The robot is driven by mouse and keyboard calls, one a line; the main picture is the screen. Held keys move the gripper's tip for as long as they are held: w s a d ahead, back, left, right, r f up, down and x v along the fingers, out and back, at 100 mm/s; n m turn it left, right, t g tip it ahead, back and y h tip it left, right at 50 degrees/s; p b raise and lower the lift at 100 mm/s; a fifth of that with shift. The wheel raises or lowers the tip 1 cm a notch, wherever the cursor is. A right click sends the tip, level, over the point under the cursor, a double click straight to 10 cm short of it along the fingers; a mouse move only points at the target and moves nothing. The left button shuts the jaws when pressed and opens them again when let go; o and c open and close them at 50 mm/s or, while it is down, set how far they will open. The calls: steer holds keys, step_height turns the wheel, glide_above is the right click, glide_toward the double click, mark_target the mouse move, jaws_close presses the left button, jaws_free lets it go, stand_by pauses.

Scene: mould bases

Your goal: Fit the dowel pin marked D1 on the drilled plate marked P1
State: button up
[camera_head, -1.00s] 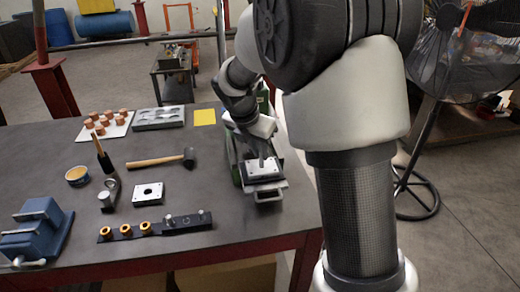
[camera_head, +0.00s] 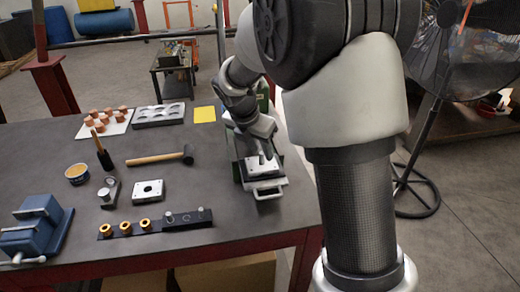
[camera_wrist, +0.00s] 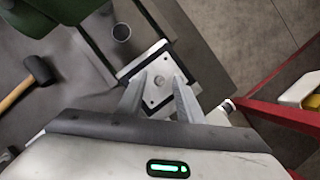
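A pale, square drilled plate (camera_head: 257,171) lies on a metal-and-green fixture near the table's right edge. It also shows in the wrist view (camera_wrist: 160,64), with small holes near its corners. A small round grey feature (camera_wrist: 159,82) sits at the plate's middle; I cannot tell surely whether it is a pin end. My gripper (camera_head: 266,157) is right above this plate. In the wrist view its two fingers (camera_wrist: 159,88) are spread, one on each side of the grey feature, with a gap to it. The marks D1 and P1 are not readable.
A second drilled plate (camera_head: 149,191) lies on the table. A dark bar (camera_head: 155,225) holds orange bushings and round grey pieces. A hammer (camera_head: 160,158), a blue vise (camera_head: 36,229), a grey tray (camera_head: 160,116) and a yellow sheet (camera_head: 204,114) are left of the fixture.

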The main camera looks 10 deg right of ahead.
steer(key=p+v, duration=0.2)
steer(key=v, duration=1.4)
steer(key=s+d+r+m+t+y+p, duration=0.1)
steer(key=s+d+r+m+p, duration=0.1)
steer(key=s+m, duration=1)
steer(key=s+d+r+m+t+y+p, duration=0.1)
steer(key=s+d+m+y+p, duration=0.1)
steer(key=s+m, duration=1)
steer(key=d+m, duration=0.1)
steer(key=m, duration=0.2)
steer(key=shift+r, duration=0.35)
